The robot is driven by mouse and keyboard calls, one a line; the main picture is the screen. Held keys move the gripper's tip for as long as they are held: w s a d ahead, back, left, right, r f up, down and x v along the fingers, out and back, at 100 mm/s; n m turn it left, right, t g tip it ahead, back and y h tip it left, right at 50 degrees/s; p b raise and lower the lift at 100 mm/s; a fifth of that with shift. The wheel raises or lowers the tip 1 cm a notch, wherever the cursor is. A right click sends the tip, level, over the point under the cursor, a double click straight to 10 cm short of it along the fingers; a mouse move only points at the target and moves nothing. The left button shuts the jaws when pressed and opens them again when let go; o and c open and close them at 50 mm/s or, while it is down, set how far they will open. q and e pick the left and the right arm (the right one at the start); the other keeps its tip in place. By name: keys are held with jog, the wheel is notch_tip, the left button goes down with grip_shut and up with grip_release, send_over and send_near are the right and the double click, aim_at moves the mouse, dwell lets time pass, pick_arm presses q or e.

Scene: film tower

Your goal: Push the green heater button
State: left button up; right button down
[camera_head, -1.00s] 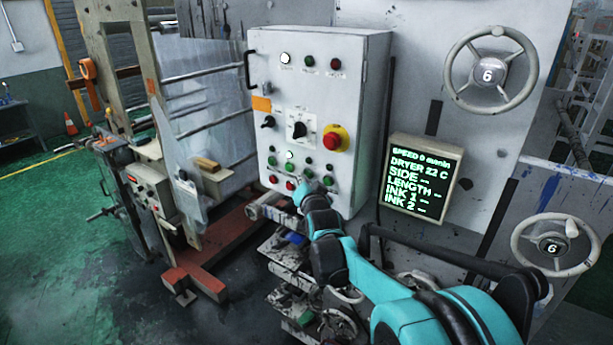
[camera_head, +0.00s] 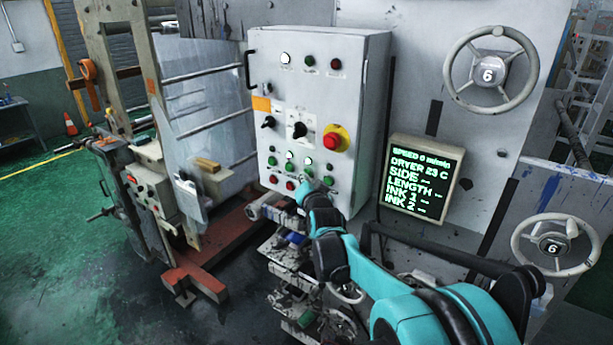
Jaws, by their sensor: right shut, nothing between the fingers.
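The grey control box (camera_head: 352,110) carries rows of green and red buttons low on its front. In the upper of these rows, one button (camera_head: 289,156) and the button to its right (camera_head: 307,161) both glow whitish green. I cannot read which is the heater button. My right gripper (camera_head: 303,184) is shut and empty in front of the lower rows, just below the lit buttons. It hides part of the panel there, and I cannot tell whether it touches it. My left gripper is not in view.
A red emergency knob (camera_head: 333,140) on yellow and a black rotary switch (camera_head: 298,130) sit above the buttons. A handwheel (camera_head: 490,70) is at upper right. A wooden-framed machine stands left.

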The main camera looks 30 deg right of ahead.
jog(key=shift+s+a, duration=0.35)
jog(key=shift+a, duration=0.45)
jog(key=shift+s+a, duration=0.3)
jog(key=shift+a, duration=0.45)
jog(key=shift+s+a, duration=0.35)
jog(key=shift+a, duration=0.45)
jog(key=shift+s+a, duration=0.3)
jog(key=shift+a, duration=0.45)
jog(key=s+a+f+n+g+y+b, duration=0.2)
jog(key=s+a+f+n+b, duration=0.2)
jog(key=f, duration=1)
jog(key=s+a+f+n+g+y+b, duration=0.2)
jog(key=s+a+f+n+g+b, duration=0.1)
jog(key=s+a+f+b, duration=0.6)
jog(key=s+a+f+n+g+y+b, duration=0.2)
jog(key=s+a+f+b, duration=0.5)
jog(key=s+f+b, duration=0.6)
notch_tip(320, 180, down, 6)
jog(key=s+n+g, duration=0.1)
jog(key=n, duration=0.1)
jog(key=shift+n, duration=0.4)
jog(key=shift+s+f, duration=0.1)
jog(key=shift+d, duration=0.1)
